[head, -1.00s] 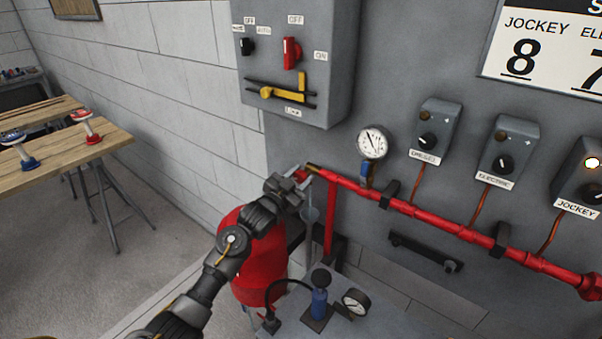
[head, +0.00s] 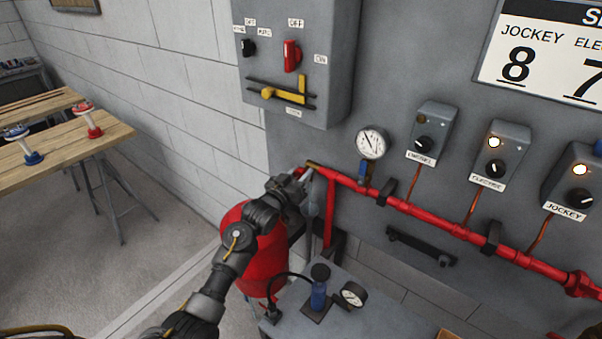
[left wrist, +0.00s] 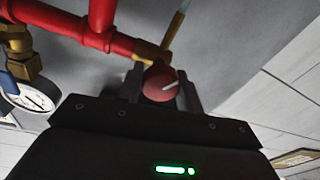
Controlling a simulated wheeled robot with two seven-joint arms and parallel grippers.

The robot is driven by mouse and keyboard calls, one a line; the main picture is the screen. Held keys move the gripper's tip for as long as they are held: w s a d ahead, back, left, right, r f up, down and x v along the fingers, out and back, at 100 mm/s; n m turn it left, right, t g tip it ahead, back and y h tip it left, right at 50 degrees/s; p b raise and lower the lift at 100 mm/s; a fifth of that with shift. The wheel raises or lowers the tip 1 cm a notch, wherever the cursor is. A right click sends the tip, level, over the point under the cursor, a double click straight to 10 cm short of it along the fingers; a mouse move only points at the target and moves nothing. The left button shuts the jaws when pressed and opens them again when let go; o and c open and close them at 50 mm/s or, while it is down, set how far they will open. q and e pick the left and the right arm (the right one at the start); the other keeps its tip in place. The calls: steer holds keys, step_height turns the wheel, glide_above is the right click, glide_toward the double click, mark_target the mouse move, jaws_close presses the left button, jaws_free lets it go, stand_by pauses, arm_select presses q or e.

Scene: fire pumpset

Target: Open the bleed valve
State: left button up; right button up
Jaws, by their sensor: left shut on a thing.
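The bleed valve's round red knob (left wrist: 160,84), with a white mark across its face, sits at a brass fitting (left wrist: 150,54) on the red pipe's end in the left wrist view. My left gripper (head: 304,176) is at the left end of the red pipe (head: 430,218) in the head view. Its dark fingers stand on both sides of the knob and are shut on it. In the head view the gripper mostly hides the knob. The white mark is slanted in the left wrist view. My right gripper is not in view.
A gauge (head: 371,143) with a blue-handled valve stands on the pipe nearby. Above is a grey switch box (head: 300,60). Below are a red tank (head: 262,262) and a grey bench (head: 380,318) with a blue cylinder (head: 318,292). The ELECTRIC (head: 494,142) and JOCKEY (head: 579,170) lamps glow.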

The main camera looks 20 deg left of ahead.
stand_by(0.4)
arm_select(q)
steer(key=o, duration=1)
steer(key=b+v, duration=0.3)
steer(key=v, duration=0.8)
steer(key=shift+w, duration=0.1)
